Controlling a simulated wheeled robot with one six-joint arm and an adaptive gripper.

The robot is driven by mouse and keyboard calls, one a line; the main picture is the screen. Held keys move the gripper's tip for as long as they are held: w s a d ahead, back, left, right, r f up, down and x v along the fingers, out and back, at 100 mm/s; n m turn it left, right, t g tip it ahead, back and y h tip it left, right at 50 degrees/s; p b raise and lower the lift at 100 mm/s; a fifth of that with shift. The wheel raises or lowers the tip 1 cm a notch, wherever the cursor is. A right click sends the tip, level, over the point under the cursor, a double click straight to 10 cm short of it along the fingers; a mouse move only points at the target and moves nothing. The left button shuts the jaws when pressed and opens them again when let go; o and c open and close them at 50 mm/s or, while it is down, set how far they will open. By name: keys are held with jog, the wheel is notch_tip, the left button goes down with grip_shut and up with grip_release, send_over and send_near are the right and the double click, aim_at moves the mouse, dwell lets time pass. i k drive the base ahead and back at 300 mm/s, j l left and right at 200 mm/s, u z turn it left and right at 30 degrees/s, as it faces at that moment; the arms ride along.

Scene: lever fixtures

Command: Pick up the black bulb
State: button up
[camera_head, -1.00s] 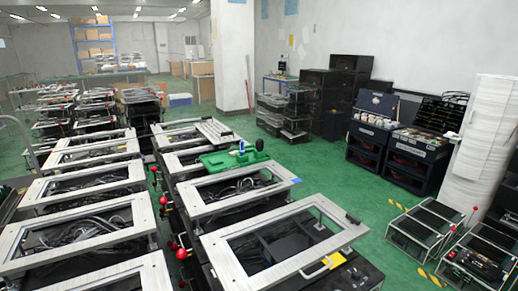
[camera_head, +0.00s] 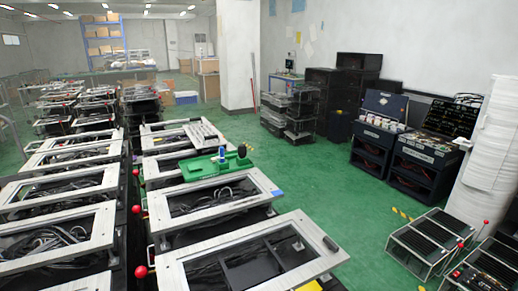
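A small dark, rounded object (camera_head: 242,151), which looks like the black bulb, stands at the right end of a green tray (camera_head: 205,168). A small blue and white object (camera_head: 222,152) stands just left of it on the same tray. The tray rests on the metal frames of the middle row of fixtures. The bulb is small in this view, so its fine shape is hard to tell. My gripper is not in view.
Rows of metal-framed fixtures (camera_head: 250,255) fill the left and middle, with red ball-ended levers (camera_head: 140,271) between rows. Green floor (camera_head: 335,195) is open to the right of the middle row. Low black racks (camera_head: 430,238) and dark cabinets (camera_head: 425,165) stand farther right.

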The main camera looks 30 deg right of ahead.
aim_at(242, 150)
jog(key=i+l, duration=0.1)
jog(key=l, duration=1.2)
jog(key=i+l+u, duration=0.1)
jog(key=l, duration=1.25)
jog(key=i+l, duration=0.25)
jog(key=l, duration=0.15)
jog(key=i+l, duration=0.25)
jog(key=l, duration=0.15)
jog(key=i+l, duration=0.25)
jog(key=l, duration=0.15)
jog(key=i+l, duration=0.25)
jog(key=l, duration=0.15)
jog(key=i+l, duration=0.25)
jog(key=i, duration=0.15)
jog(key=i+l, duration=0.25)
jog(key=i+u, duration=0.05)
jog(key=i, duration=0.05)
